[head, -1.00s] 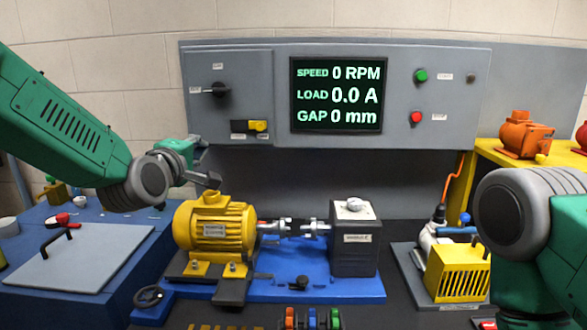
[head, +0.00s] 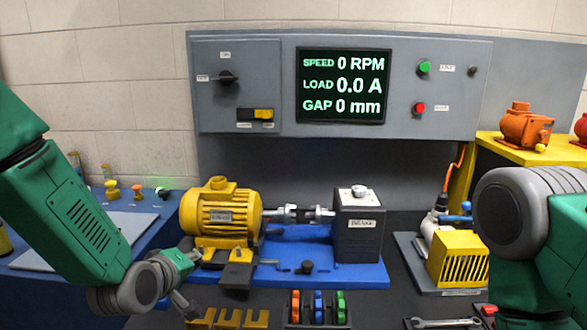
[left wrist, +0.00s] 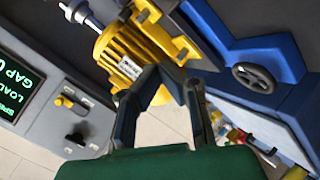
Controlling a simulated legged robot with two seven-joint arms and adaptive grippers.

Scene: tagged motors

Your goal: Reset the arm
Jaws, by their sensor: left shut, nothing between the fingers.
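My left arm comes in from the left in the head view. Its gripper (head: 188,308) is low, at the front left of the yellow motor (head: 222,215), pointing down, shut and empty. In the left wrist view the fingers (left wrist: 166,72) meet at their tips, with the yellow motor (left wrist: 132,60) beyond them. The motor sits on a blue base (head: 330,274), facing a dark grey load block (head: 358,235) across a shaft coupling (head: 295,213). My right arm shows at the right edge; its gripper is out of view.
A grey wall panel (head: 235,50) carries a screen (head: 343,86) reading 0 RPM, 0.0 A and 0 mm. Yellow brackets (head: 228,318) and a rack of coloured clips (head: 318,308) lie in front. A yellow slotted box (head: 460,260) and a wrench (head: 445,322) are at the right.

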